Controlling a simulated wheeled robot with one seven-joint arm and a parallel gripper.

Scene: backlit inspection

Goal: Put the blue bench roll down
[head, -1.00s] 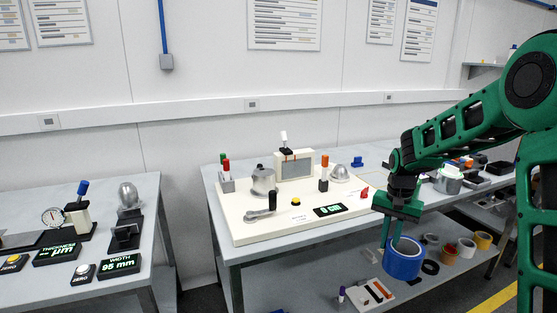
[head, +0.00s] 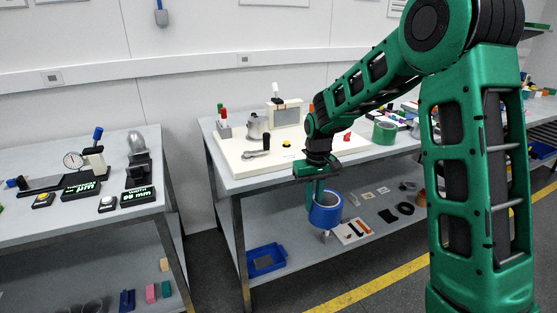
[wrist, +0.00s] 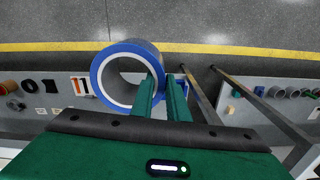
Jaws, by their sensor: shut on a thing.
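The blue bench roll (head: 327,212) is a short blue ring with a pale inner core. My gripper (head: 317,190) is shut on its wall and holds it in the air in front of the middle bench. In the wrist view the roll (wrist: 103,88) sits at the left of the two green fingers (wrist: 162,92), its hole open to the camera, with the fingers closed on its right side. The roll hides part of the lower shelf behind it in the head view.
The middle bench (head: 235,183) carries a white fixture board and a green roll (head: 384,133). Its lower shelf holds a blue tray (head: 266,260) and small parts. Another bench (head: 150,205) with gauges stands left. A yellow line (head: 375,285) crosses the grey floor.

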